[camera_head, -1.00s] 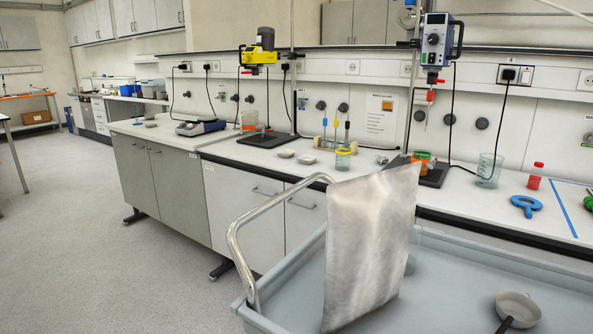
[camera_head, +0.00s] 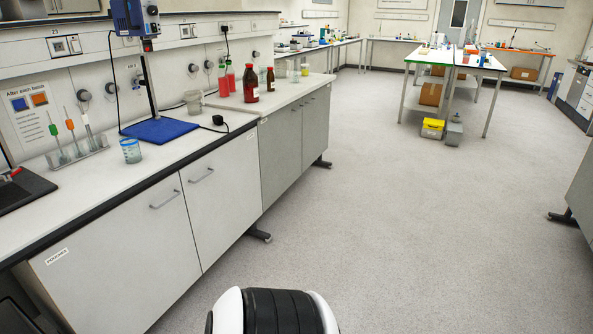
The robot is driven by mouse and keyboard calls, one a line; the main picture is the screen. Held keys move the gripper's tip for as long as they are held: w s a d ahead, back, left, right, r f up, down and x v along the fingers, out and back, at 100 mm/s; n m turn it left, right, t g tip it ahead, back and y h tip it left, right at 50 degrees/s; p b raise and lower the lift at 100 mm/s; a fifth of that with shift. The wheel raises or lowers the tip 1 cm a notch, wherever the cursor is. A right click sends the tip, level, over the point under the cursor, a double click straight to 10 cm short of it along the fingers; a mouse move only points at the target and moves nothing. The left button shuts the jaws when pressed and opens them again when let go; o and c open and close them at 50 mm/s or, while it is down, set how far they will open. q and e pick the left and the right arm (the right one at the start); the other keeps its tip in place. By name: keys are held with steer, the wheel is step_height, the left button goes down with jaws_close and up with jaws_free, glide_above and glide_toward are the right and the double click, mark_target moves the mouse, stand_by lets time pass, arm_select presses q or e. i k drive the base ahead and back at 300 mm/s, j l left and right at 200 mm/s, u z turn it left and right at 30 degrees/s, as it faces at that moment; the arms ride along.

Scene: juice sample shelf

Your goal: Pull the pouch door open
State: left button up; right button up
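Neither of my grippers is in view. Only a rounded white and black part of my own body shows at the bottom edge.
The left bench (camera_head: 75,200) holds a tube rack (camera_head: 78,153), a cup (camera_head: 130,151), a blue-based stirrer stand (camera_head: 160,130) and red bottles (camera_head: 250,84). Wide grey floor (camera_head: 400,230) is clear. A table (camera_head: 455,60) stands at the back, with a yellow box (camera_head: 433,128) below.

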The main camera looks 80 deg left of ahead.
mark_target(120, 272)
steer(key=u, duration=3.75)
